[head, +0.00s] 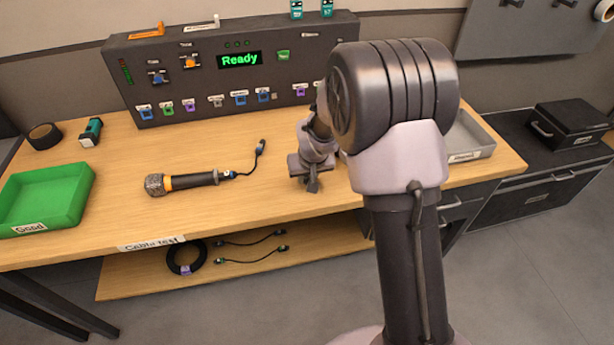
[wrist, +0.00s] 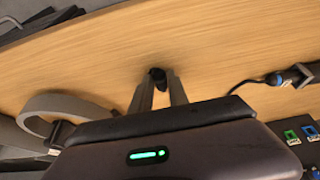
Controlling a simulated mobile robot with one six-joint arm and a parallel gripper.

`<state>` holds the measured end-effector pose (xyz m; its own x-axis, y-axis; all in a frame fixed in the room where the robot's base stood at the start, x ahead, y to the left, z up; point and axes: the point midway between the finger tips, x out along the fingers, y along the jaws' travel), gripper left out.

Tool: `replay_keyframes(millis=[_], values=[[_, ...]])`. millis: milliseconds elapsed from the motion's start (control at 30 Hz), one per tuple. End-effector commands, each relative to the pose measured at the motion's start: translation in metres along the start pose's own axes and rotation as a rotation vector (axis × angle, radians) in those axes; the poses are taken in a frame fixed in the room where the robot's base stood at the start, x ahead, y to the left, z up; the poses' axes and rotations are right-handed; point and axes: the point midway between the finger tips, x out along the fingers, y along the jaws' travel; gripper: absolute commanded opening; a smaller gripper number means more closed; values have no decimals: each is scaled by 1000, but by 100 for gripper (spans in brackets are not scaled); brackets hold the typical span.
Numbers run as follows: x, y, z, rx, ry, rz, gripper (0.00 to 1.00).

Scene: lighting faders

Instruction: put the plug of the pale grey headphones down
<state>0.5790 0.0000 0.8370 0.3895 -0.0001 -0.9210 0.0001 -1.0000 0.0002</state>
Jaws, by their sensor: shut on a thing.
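My gripper (head: 313,188) is low over the bench top, in front of the panel. In the wrist view its two fingers (wrist: 158,85) come together on a small dark plug (wrist: 157,73). Wood shows around the plug; I cannot tell whether it touches the bench. A grey curved band (wrist: 65,103), which looks like the pale grey headphones, lies left of the fingers in the wrist view. Its cord to the plug cannot be made out. In the head view my arm hides most of the headphones.
A microphone (head: 182,182) with a short cable (head: 258,158) lies left of my gripper. The panel (head: 225,70) reads Ready and has several sockets. A green tray (head: 75,200) stands at the left, a grey tray (head: 473,145) at the right. The bench (head: 270,215) is clear in front.

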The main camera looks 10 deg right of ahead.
Motion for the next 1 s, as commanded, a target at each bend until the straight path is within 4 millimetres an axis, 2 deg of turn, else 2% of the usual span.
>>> replay_keyframes(millis=[33, 133, 467, 567, 800, 900, 1000], values=[[2, 0, 1, 0, 0, 0, 22], [1, 0, 0, 0, 0, 0, 42], [-3, 0, -1, 0, 0, 0, 42], [-21, 0, -5, 0, 2, 0, 42], [-92, 0, -6, 0, 4, 0, 42], [-112, 0, -5, 0, 2, 0, 42], [-123, 0, -3, 0, 0, 0, 42]])
